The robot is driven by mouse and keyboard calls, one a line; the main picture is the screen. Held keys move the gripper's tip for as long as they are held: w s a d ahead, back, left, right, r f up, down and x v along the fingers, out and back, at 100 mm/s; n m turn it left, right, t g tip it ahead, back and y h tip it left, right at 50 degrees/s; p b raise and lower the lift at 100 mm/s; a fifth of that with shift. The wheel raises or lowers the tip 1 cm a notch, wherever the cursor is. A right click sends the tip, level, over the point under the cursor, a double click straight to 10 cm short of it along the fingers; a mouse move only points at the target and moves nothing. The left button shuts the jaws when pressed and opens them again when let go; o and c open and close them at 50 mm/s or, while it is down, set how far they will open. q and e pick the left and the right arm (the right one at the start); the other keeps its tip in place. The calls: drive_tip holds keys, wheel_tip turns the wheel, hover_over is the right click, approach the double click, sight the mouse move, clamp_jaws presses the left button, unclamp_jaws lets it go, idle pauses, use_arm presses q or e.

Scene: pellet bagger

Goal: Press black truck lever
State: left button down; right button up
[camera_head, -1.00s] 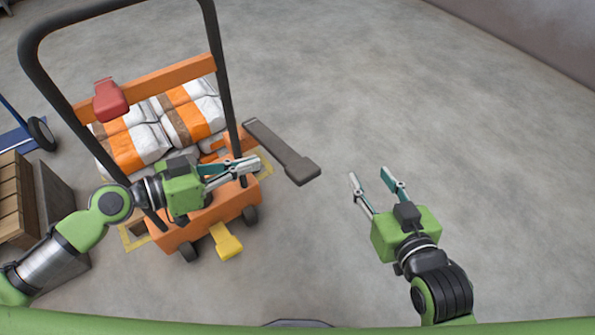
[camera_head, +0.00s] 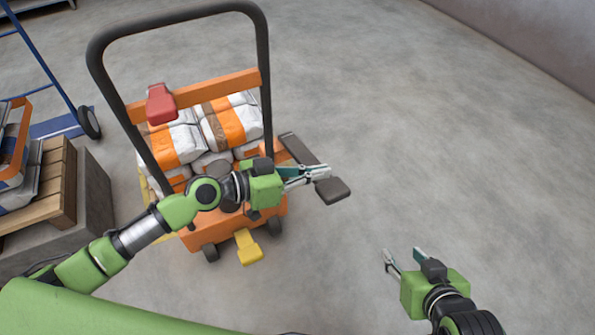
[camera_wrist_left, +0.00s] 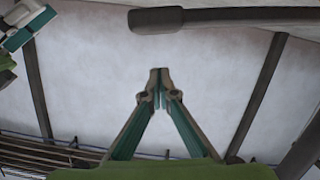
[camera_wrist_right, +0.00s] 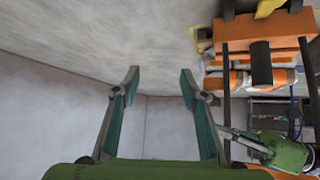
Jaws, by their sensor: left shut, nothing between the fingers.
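The orange truck (camera_head: 210,93) stands left of centre in the head view, carrying white and orange bags. Its black lever (camera_head: 334,190) sticks out from its right side, ending in a wide paddle. My left gripper (camera_head: 326,171) is shut and empty; in the head view its tips overlap the lever near the paddle. In the left wrist view the lever (camera_wrist_left: 160,19) lies beyond the shut fingertips (camera_wrist_left: 160,72), with a visible gap in the picture. Contact cannot be told. My right gripper (camera_head: 404,256) is open and empty, right of the truck; its fingers (camera_wrist_right: 160,80) are spread.
A red lever (camera_head: 161,104) sits on the truck's upper bar and a yellow pedal (camera_head: 248,248) at its base. A black handle frame (camera_head: 265,55) rises from it. A wooden pallet (camera_head: 52,180) and a blue hand truck (camera_head: 45,70) stand left. Floor to the right is clear.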

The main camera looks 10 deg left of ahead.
sight(321, 190)
use_arm(q)
drive_tip(key=f, duration=0.2)
drive_tip(key=d+f+b, duration=0.1)
drive_tip(key=shift+s+f, duration=0.1)
drive_tip(key=shift+f, duration=0.25)
drive_tip(key=shift+f+b, duration=0.25)
drive_tip(key=shift+b, duration=0.05)
use_arm(e)
drive_tip(key=w+a+r+t+y, duration=0.1)
drive_tip(key=w+a+r+t, duration=0.1)
drive_tip(key=w+r, duration=0.3)
drive_tip(key=shift+r+t, duration=0.2)
drive_tip(key=shift+t, duration=0.7)
